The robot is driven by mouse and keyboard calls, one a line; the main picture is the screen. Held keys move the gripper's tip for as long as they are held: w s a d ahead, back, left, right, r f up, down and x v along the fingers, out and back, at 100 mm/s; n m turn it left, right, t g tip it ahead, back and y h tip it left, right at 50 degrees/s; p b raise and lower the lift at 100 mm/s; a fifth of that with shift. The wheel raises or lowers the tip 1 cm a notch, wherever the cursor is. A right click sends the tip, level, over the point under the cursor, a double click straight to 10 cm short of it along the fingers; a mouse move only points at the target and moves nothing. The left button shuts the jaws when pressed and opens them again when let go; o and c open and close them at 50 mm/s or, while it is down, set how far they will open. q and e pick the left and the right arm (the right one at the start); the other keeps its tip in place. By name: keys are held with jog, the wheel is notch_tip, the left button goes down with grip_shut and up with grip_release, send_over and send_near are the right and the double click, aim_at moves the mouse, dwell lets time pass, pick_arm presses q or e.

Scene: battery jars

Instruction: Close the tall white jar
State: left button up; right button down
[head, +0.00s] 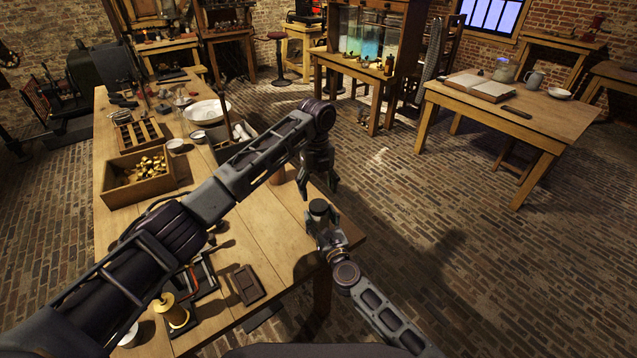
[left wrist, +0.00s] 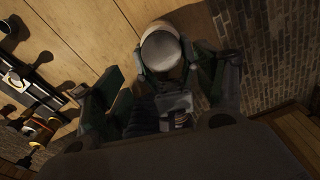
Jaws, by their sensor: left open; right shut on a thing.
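My right gripper (head: 323,229) is shut around an upright, round-topped thing (head: 319,207) that looks like the jar, near the table's right edge. Its top looks dark in the head view. In the left wrist view the thing (left wrist: 160,51) looks pale grey-white, with the right gripper's fingers on both sides. I cannot tell whether its round top is a lid or the jar's own mouth. My left gripper (head: 318,190) is open and empty, pointing down just above that top. The lower part of the held thing is hidden by the right gripper.
The wooden workbench (head: 255,257) bears a box of brass parts (head: 138,178), a slotted wooden tray (head: 140,135), a white bowl (head: 207,111) and a brass spool (head: 171,311). A dark flat block (head: 248,284) lies near the front. Open brick floor lies to the right.

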pick_arm(q)
jog(key=n, duration=0.4)
jog(key=shift+d+r+n, duration=0.1)
jog(key=shift+r+n, duration=0.25)
jog(key=shift+n, duration=0.05)
jog(key=n, duration=0.3)
jog(key=shift+r+n, duration=0.15)
jog(key=shift+n, duration=0.25)
jog(key=n, duration=0.4)
jog(key=shift+d+r+n, duration=0.1)
jog(key=shift+r+n, duration=0.1)
jog(key=shift+n, duration=0.1)
jog(key=n, duration=0.4)
jog(key=shift+t, duration=0.3)
jog(key=n, duration=0.3)
jog(key=shift+r+n, duration=0.1)
jog(key=shift+n, duration=0.3)
jog(key=n, duration=0.4)
jog(key=shift+w+n, duration=0.1)
jog(key=shift+n, duration=0.3)
jog(key=n, duration=0.4)
jog(key=shift+n, duration=2.3)
